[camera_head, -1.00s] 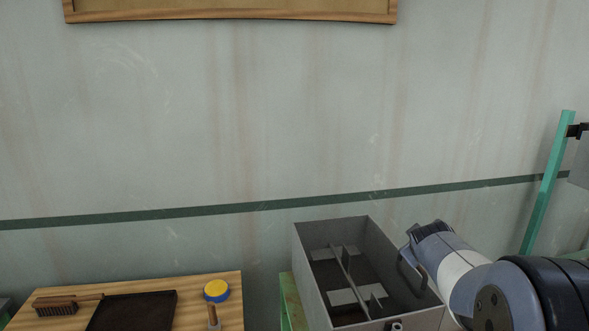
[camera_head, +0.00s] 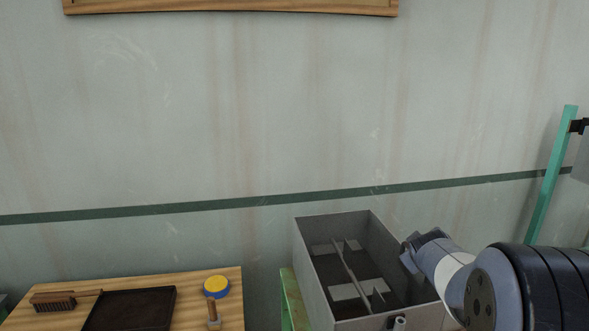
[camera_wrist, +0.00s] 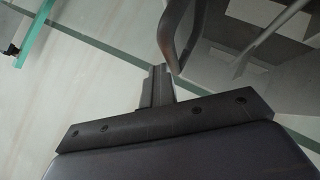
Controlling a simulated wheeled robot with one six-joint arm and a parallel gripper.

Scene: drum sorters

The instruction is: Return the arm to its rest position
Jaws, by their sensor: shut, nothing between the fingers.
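My gripper (camera_head: 411,254) is at the end of my blue-grey arm on the right in the head view. It is close to the right side of an open grey box (camera_head: 322,285). In the wrist view my gripper (camera_wrist: 158,84) has its fingers together with nothing between them. I cannot tell whether the fingers touch the handle.
The grey box has inner dividers and stands on a green stand (camera_head: 292,298). At left, a wooden table (camera_head: 225,310) holds a dark tray (camera_head: 130,309), a brush (camera_head: 53,301) and a yellow-and-blue round item (camera_head: 216,287). A green post (camera_head: 550,178) stands at right, before the wall.

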